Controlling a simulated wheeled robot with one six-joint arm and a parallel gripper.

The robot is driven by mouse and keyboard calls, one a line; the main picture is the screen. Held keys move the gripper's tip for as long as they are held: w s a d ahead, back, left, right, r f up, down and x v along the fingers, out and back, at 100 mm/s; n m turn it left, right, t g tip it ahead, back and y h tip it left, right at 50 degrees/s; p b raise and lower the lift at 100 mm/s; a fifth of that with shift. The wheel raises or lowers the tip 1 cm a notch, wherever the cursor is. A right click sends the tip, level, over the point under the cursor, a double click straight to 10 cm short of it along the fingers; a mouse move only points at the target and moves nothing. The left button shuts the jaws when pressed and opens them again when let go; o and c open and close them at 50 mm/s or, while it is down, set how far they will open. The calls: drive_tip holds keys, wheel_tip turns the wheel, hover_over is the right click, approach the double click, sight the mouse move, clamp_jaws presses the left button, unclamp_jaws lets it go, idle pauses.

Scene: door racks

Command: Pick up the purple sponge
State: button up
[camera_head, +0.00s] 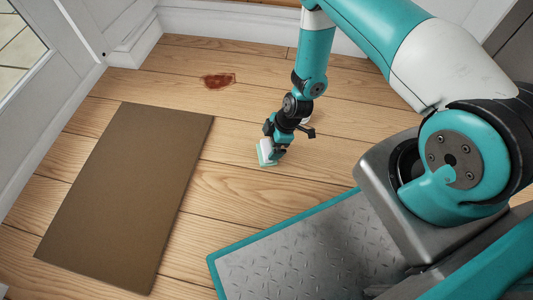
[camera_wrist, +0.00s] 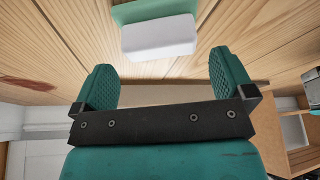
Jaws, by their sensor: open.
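The sponge (camera_head: 266,152) lies on the wooden floor, right by my gripper (camera_head: 277,141) in the head view, which partly hides it. In the wrist view, the sponge (camera_wrist: 158,36) shows a pale, whitish-lavender block joined to a green layer, with its top end cut off by the frame. My gripper's two teal fingers (camera_wrist: 166,75) are spread wide, with nothing held between them. The sponge lies beyond the fingertips and is roughly centred across the gap. I cannot tell the remaining distance to it.
A brown mat (camera_head: 125,195) lies on the floor at the left. A dark red stain (camera_head: 219,81) marks the floor near the back wall. A white door frame stands at the left edge. A wooden shelf unit (camera_wrist: 290,130) shows at right in the wrist view.

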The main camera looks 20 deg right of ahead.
sight(267, 148)
drive_tip(key=b+x, duration=0.3)
drive_tip(key=x, duration=0.1)
drive_tip(key=shift+f+b, duration=0.3)
drive_tip(key=shift+f, duration=0.05)
drive_tip(key=shift+w+r, duration=0.1)
drive_tip(key=shift+c, duration=0.5)
drive_tip(key=c, duration=0.7)
